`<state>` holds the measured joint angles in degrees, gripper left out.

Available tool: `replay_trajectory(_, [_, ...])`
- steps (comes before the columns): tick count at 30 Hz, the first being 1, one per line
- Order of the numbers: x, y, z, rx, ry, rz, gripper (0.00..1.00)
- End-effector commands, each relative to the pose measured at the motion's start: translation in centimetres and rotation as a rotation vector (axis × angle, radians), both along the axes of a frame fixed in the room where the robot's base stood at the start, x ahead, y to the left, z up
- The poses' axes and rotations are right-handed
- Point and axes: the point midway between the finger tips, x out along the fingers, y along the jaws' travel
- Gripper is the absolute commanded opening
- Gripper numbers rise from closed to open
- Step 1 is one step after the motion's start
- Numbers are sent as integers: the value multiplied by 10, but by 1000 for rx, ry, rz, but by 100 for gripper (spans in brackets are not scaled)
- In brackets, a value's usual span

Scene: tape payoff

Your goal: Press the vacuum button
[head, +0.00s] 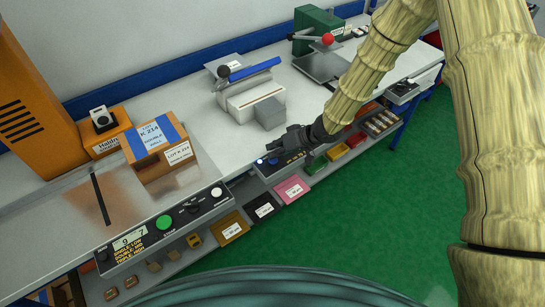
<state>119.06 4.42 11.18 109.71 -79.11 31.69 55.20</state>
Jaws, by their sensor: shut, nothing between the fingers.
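My gripper (272,146) is black, shut and empty, at the front edge of the bench in the middle of the picture. It hangs just above or at a small dark control box (264,171) and hides part of it. A small pale round spot, perhaps a button or lamp (259,161), and a blue part show on that box, left of and below the fingertips. I cannot tell whether the fingers touch the box. No label reading vacuum is legible, so I cannot tell which control is the vacuum button.
A front panel (130,253) at left has a display, a green button (164,222), dark knobs and a pale button (216,192).

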Motion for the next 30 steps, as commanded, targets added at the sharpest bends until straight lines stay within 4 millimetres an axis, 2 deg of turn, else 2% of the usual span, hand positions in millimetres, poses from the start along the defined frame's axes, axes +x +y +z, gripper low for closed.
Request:
replay_trajectory(16, [0, 0, 8, 0, 0, 0, 0])
replay_trajectory(30, [0, 0, 41, 0, 1, -1, 0])
